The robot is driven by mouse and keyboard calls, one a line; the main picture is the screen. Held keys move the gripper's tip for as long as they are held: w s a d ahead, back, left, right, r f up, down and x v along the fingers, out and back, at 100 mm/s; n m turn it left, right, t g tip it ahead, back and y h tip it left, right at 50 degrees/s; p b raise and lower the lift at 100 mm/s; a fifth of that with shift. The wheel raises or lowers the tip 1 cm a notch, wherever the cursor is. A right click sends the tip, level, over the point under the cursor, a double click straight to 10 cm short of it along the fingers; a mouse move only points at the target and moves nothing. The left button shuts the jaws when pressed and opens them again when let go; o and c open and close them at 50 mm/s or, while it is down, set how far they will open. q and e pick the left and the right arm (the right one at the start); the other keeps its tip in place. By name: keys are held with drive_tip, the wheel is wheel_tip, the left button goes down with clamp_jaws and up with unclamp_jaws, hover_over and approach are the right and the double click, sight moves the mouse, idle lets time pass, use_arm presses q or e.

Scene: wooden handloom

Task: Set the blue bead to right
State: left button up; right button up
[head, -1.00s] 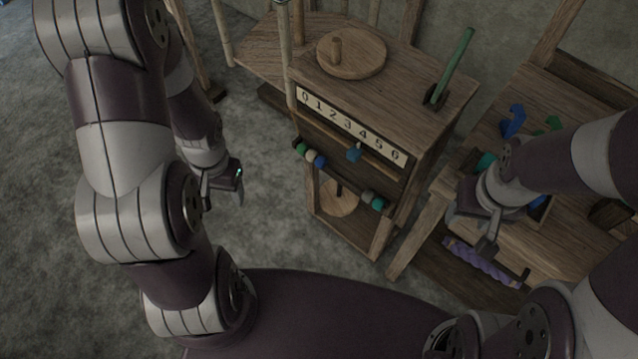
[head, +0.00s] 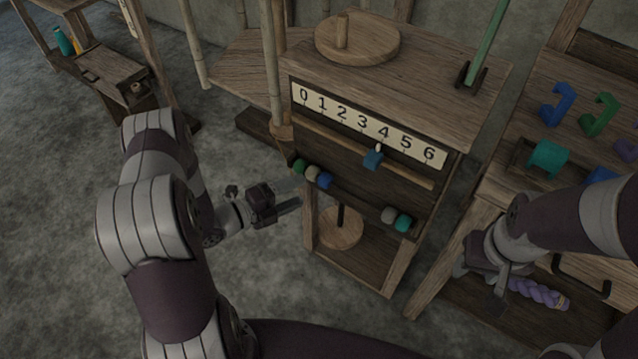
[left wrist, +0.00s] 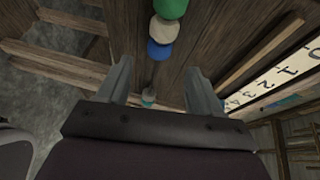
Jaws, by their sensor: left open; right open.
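The blue bead (head: 325,181) sits on a rod across the front of the wooden cabinet, at the right end of a left-hand group with a green bead (head: 300,166) and a beige bead (head: 312,173). In the left wrist view the blue bead (left wrist: 158,50) shows between and just beyond my fingertips. My left gripper (head: 296,194) is open and empty, just left of and below that group. A greyish bead (head: 389,215) and a teal bead (head: 403,223) sit at the rod's right end. My right gripper (head: 480,287) is open near the right-hand bench.
Above the rod are a 0-to-6 number strip (head: 365,125) and a blue slider (head: 373,160) near 4. The rod between the bead groups is clear. A purple twisted hank (head: 540,293) lies beside my right gripper. Wooden posts stand behind my left gripper.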

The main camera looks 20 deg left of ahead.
sight(319, 181)
use_arm(q)
drive_tip(key=b+x, duration=0.1)
drive_tip(key=x, duration=0.6)
drive_tip(key=shift+w, duration=0.1)
